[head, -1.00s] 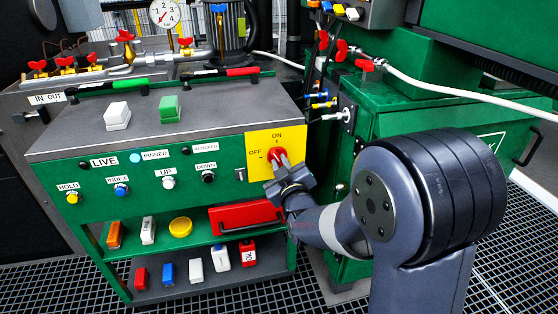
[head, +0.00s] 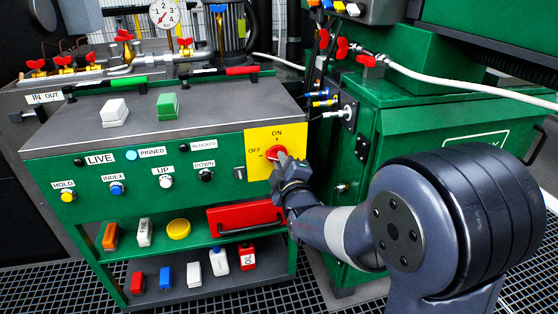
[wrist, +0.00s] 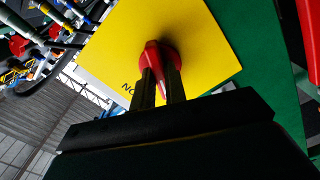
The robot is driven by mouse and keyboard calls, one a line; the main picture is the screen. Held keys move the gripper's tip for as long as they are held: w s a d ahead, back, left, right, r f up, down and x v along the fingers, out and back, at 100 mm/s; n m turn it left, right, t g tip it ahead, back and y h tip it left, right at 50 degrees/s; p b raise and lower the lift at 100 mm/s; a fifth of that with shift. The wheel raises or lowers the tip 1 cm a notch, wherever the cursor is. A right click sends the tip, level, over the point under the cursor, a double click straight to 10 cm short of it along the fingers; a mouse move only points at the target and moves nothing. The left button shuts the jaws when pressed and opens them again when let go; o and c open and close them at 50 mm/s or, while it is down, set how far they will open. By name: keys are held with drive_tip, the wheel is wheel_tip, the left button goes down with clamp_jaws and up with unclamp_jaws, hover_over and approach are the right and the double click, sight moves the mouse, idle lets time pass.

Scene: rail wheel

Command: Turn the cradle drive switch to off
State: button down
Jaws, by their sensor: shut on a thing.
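The cradle drive switch is a red rotary knob (head: 273,152) on a yellow plate (head: 260,170) at the right end of the green console front. ON is printed above it and OFF to its left. In the wrist view the knob (wrist: 158,56) sits between the two fingers of my gripper (wrist: 161,88), which is shut on it. Its narrow, pale-marked end points down in that view, seemingly between the ON label and the OFF side. The gripper body hides OFF there. My gripper (head: 281,158) reaches the knob from the lower right.
Console buttons (head: 116,189) lie left of the plate. A red case (head: 245,216) sits on the shelf below. A green cabinet (head: 440,135) with hose fittings (head: 346,113) stands close on the right. Grated floor (head: 330,302) lies below.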

drive_tip(key=shift+n, duration=0.4)
drive_tip(key=n+b, duration=0.1)
drive_tip(key=n, duration=0.3)
drive_tip(key=c, duration=1.3)
unclamp_jaws()
drive_tip(key=b+v, duration=0.1)
drive_tip(key=v, duration=0.6)
drive_tip(key=shift+b, duration=0.3)
drive_tip(key=shift+r, duration=0.1)
